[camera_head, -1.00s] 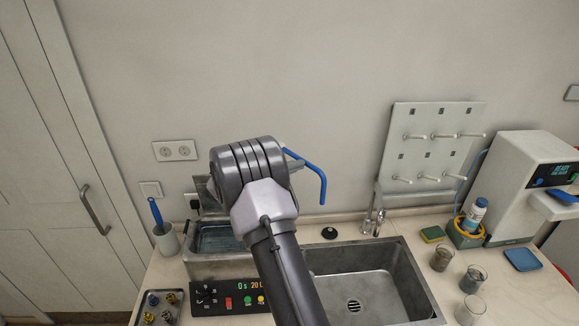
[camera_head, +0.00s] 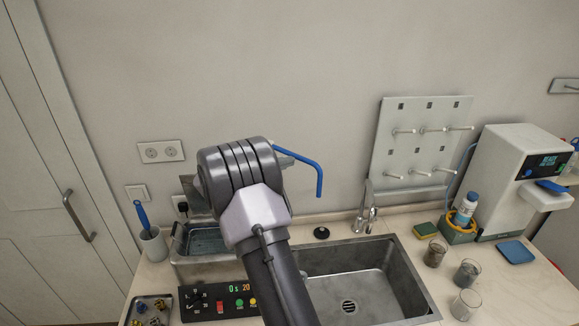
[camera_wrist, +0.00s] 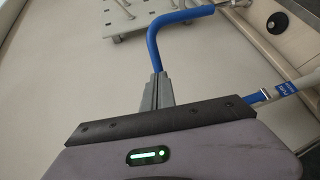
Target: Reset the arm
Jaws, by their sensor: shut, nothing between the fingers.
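My gripper (camera_wrist: 158,76) is shut; its two grey fingers meet in the middle of the wrist view. The rod also shows in the head view (camera_head: 313,172), right of my raised wrist, in front of the bare wall. My arm stands above the front of the sink area, and the gripper's body is mostly hidden behind the wrist in the head view.
Below are the metal sink (camera_head: 392,285), a tap (camera_head: 365,210) and a control panel (camera_head: 219,301). A pegboard (camera_head: 420,150) stands at the back right. Glass beakers (camera_head: 467,272), a bottle (camera_head: 467,205) and a white instrument (camera_head: 515,175) are further right. The wall area above is free.

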